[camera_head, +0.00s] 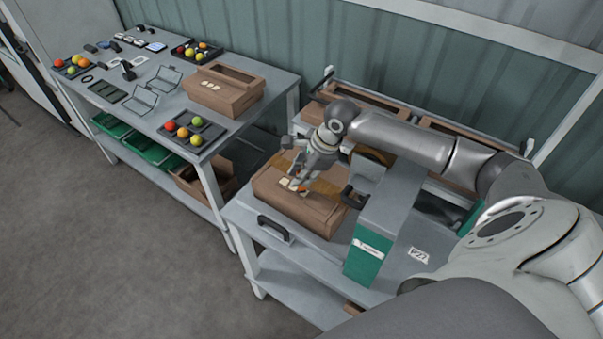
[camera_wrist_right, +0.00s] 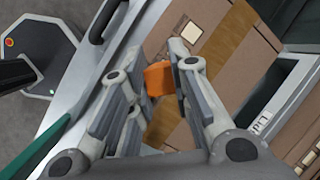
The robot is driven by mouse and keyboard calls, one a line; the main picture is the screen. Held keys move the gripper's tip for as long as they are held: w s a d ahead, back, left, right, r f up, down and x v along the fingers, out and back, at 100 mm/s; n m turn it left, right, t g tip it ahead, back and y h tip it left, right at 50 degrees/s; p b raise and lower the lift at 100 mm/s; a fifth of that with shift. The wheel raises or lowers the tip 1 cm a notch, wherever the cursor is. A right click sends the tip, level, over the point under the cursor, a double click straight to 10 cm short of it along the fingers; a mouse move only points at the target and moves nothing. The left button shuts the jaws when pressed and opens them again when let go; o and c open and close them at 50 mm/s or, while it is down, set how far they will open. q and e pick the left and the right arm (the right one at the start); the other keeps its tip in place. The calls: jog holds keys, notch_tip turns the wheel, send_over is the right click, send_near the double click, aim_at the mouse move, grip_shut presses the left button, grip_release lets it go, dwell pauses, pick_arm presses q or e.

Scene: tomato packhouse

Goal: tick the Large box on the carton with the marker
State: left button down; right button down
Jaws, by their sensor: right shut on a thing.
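The brown carton (camera_head: 318,212) lies closed on the right-hand bench, with pale labels (camera_head: 287,183) on its top. It also shows in the wrist view (camera_wrist_right: 228,62), where a pale printed square (camera_wrist_right: 190,31) lies just beyond the fingers. My right gripper (camera_head: 300,184) is over the carton's top, close to the labels. It is shut on the orange marker (camera_wrist_right: 158,79), which sits between the fingertips in the wrist view. The marker's tip and any tick are hidden or too small to tell. My left gripper is not in view.
A grey and green machine (camera_head: 363,255) stands right beside the carton. Open cartons (camera_head: 368,98) are behind it by the wall. The floor in front is clear.

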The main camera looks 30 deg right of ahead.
jog(key=shift+f, duration=0.45)
dwell(0.5)
jog(key=shift+s+d+p, duration=0.25)
jog(key=shift+d+p, duration=0.2)
jog(key=shift+d, duration=0.1)
dwell(0.5)
notch_tip(320, 180, up, 2)
jog(key=p, duration=0.3)
jog(key=shift+r, duration=0.2)
jog(key=shift+r+p, duration=0.95)
jog(key=shift+p, duration=0.1)
jog(key=shift+r, duration=0.85)
